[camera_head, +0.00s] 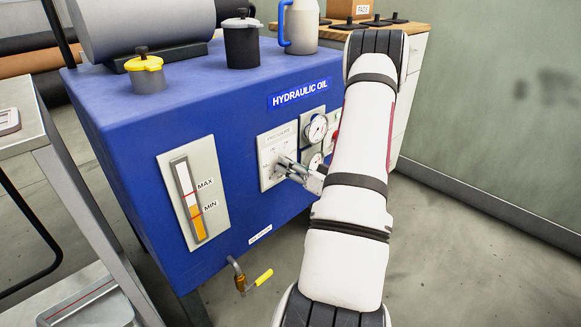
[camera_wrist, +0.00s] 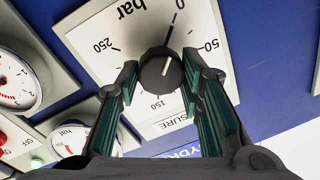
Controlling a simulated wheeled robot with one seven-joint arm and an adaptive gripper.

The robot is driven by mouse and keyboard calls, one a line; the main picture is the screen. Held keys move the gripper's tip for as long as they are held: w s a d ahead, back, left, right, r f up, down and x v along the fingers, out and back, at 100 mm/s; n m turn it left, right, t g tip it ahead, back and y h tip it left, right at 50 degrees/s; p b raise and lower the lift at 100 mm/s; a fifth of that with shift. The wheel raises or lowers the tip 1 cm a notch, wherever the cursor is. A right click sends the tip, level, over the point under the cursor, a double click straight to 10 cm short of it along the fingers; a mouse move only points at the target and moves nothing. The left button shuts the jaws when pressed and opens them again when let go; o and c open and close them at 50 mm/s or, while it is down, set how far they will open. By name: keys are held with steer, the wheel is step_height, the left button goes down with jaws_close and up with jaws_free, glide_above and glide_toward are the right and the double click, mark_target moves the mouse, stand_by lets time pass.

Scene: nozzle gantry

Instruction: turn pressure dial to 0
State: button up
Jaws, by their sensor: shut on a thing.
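The plate appears upside down in the wrist view, with 0, 50, 150 and 250 readable. My gripper (camera_wrist: 160,64) is shut on the knob, one finger on each side. The fingers hide part of the scale. In the head view, my gripper (camera_head: 284,167) reaches the plate (camera_head: 268,147) on the blue tank's front and hides the knob.
The blue HYDRAULIC OIL tank (camera_head: 130,130) carries a level gauge (camera_head: 192,200) left of the plate and round gauges (camera_head: 317,127) to its right. A brass valve with a yellow handle (camera_head: 263,277) sticks out below. Green and red buttons (camera_wrist: 35,162) are near my gripper.

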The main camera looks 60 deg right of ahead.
steer(key=o, duration=1.2)
steer(key=shift+c, duration=0.2)
steer(key=s+a, duration=0.2)
steer(key=s, duration=0.9)
steer(key=shift+s+f, duration=0.15)
steer(key=shift+s, duration=0.25)
